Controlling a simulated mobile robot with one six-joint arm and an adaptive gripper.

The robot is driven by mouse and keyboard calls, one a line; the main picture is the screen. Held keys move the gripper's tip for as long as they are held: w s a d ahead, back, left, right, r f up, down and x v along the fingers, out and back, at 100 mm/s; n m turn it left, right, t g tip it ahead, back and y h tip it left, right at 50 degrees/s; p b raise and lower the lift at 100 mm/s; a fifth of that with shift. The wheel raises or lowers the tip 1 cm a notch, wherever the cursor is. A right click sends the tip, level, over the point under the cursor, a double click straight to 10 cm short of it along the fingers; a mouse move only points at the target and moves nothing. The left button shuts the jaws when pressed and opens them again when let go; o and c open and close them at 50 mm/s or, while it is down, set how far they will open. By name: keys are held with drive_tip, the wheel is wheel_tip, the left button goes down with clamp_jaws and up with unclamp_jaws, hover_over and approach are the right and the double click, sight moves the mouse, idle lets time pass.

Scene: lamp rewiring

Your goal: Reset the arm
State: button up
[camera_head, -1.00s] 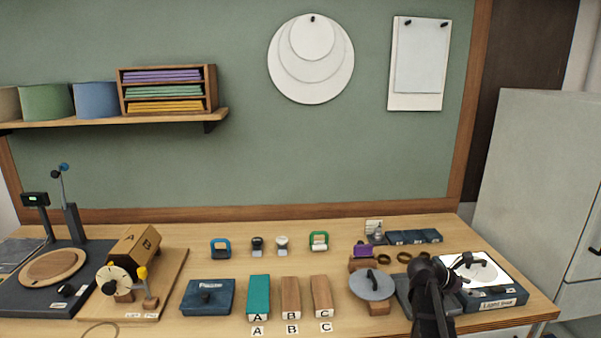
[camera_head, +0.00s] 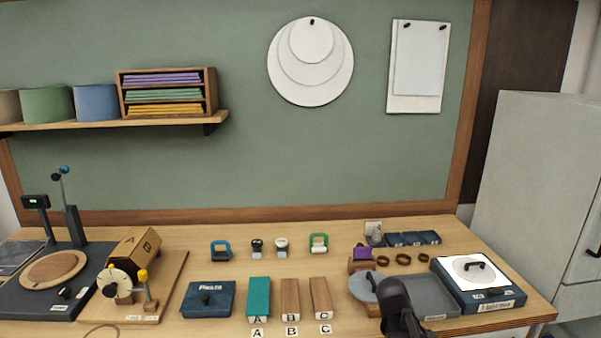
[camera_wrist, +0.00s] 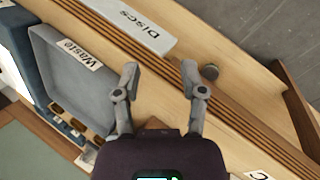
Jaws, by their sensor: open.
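My gripper (camera_wrist: 160,85) is open and empty in the wrist view, its two fingers spread above the front edge of the workbench. A grey tray labelled Waste (camera_wrist: 75,85) lies to the left of the fingers in that view. In the head view, my dark arm (camera_head: 400,310) is at the bench's front, right of centre. It covers part of the grey round disc (camera_head: 362,287) and of the grey tray (camera_head: 436,297). The fingertips cannot be made out in the head view.
A light box (camera_head: 478,284) with a white disc on it stands at the right. Wooden and teal blocks (camera_head: 258,297) and a blue paste box (camera_head: 208,298) line the front. A label reading Discs (camera_wrist: 140,28) shows in the wrist view. The bench's middle is fairly clear.

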drive_tip(key=s+a+f+m+g+y, duration=0.1)
drive_tip(key=s+a+m+y, duration=0.4)
drive_tip(key=a, duration=0.8)
drive_tip(key=shift+s+m, duration=0.8)
drive_tip(key=shift+s, duration=0.35)
